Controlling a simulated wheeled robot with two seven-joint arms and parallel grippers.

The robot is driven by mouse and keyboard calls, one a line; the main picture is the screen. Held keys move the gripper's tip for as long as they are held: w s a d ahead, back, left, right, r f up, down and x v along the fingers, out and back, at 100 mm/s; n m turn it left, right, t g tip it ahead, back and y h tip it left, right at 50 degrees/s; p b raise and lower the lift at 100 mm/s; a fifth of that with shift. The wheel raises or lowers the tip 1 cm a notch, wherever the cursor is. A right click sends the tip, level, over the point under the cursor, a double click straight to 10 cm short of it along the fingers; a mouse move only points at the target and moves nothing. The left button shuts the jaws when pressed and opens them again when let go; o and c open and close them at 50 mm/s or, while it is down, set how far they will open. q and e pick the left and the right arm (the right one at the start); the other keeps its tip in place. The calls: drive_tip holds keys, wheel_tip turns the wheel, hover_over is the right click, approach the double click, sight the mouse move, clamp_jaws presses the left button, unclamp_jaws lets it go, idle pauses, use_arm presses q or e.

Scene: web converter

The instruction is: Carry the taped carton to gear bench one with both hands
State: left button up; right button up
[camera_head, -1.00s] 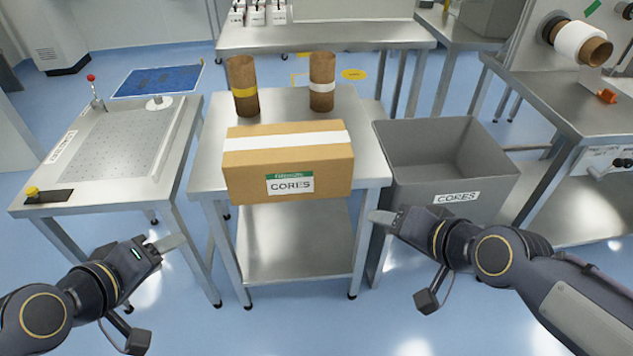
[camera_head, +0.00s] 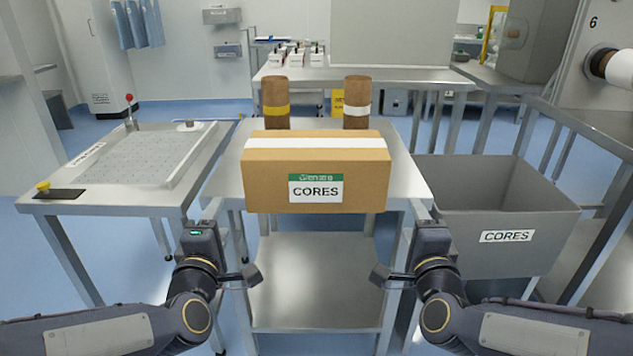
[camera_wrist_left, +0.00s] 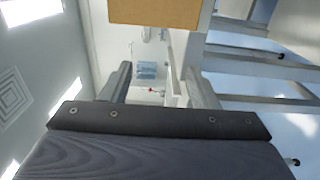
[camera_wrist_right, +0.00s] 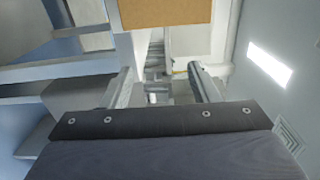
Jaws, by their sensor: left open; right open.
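The taped carton (camera_head: 316,175) is a brown box with white tape along its top and a CORES label on its front. It sits upright at the front of the middle steel table (camera_head: 222,178). My left gripper (camera_head: 212,212) is open and empty, in front of and below the carton's left end. My right gripper (camera_head: 422,212) is open and empty, in front of and below its right end. Neither appears to touch it. The carton also shows at the top of the left wrist view (camera_wrist_left: 155,12) and the right wrist view (camera_wrist_right: 165,12). I cannot tell which table is gear bench one.
Two brown cores (camera_head: 275,103) (camera_head: 357,103) stand behind the carton. A grey CORES bin (camera_head: 500,200) is close on the right. A steel bench with a perforated plate (camera_head: 140,155) stands left. A long table (camera_head: 400,77) with small white boxes (camera_head: 297,55) stands behind.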

use_arm(q)
drive_tip(key=shift+r, duration=0.1)
use_arm(e)
drive_tip(key=shift+r, duration=0.1)
use_arm(q)
drive_tip(key=w+d, duration=0.1)
drive_tip(key=w, duration=1.3)
drive_tip(key=shift+d, duration=0.25)
use_arm(e)
drive_tip(key=w+a, duration=0.1)
drive_tip(key=w, duration=1.3)
drive_tip(key=shift+a, duration=0.25)
drive_tip(key=shift+a, duration=0.1)
